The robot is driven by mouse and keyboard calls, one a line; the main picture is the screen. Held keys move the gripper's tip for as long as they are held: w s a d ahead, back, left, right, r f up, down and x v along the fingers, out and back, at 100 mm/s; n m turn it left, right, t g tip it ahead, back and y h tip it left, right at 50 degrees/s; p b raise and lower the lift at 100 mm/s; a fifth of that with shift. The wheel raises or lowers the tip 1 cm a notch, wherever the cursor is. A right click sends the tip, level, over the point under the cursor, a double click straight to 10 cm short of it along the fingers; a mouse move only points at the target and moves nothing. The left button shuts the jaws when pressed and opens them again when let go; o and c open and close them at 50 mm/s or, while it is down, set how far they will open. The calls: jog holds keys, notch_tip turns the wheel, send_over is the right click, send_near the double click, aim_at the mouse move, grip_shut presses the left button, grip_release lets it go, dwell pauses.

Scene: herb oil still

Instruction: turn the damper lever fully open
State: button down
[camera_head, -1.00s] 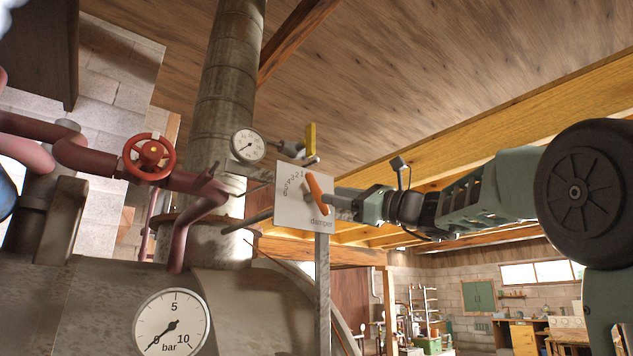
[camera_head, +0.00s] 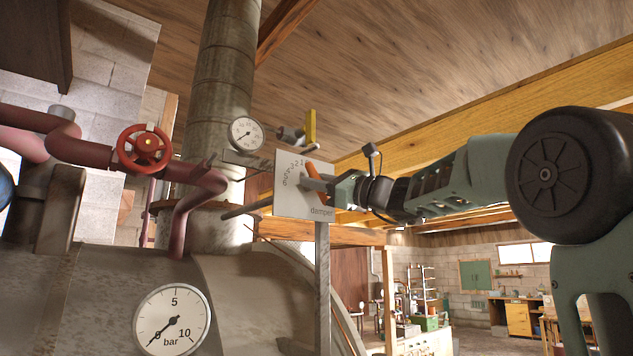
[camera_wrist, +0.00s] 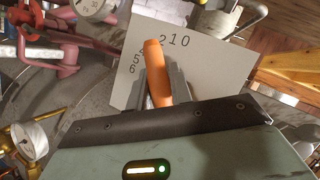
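The damper lever, an orange bar (camera_head: 312,168), sits on a pale plate (camera_head: 292,203) marked "damper" and tilts up and to the left. In the wrist view the lever (camera_wrist: 155,62) points up near the middle of the plate's number scale, left of the 2; the nearest digits are partly hidden by it. My gripper (camera_head: 314,185) is at the lever, in front of the plate. In the wrist view its fingers (camera_wrist: 160,84) lie on either side of the lever. Whether both press on it is not clear.
A red valve wheel (camera_head: 145,148) on dark red pipes stands to the left. A small gauge (camera_head: 245,134) and a yellow handle (camera_head: 310,127) are just above the plate. A large pressure gauge (camera_head: 172,320) is below, on the still's body. Open room lies right.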

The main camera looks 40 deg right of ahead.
jog(key=shift+f+n+g+y, duration=0.1)
jog(key=shift+n+g+y, duration=0.2)
jog(key=shift+n, duration=0.2)
jog(key=shift+n+g+b, duration=0.3)
jog(key=shift+n+b, duration=0.2)
jog(key=shift+n, duration=0.2)
jog(key=n+g, duration=0.2)
jog(key=n, duration=0.1)
jog(key=shift+a+n, duration=0.1)
jog(key=shift+n, duration=0.2)
jog(key=n+g+h, duration=0.1)
jog(key=n, duration=0.2)
jog(key=shift+f+g, duration=0.1)
jog(key=shift+g, duration=0.2)
jog(key=shift+f+n+g+h+p, duration=0.2)
jog(key=shift+n+g+h+p, duration=0.35)
jog(key=shift+n, duration=0.55)
jog(key=c, duration=1.3)
grip_release()
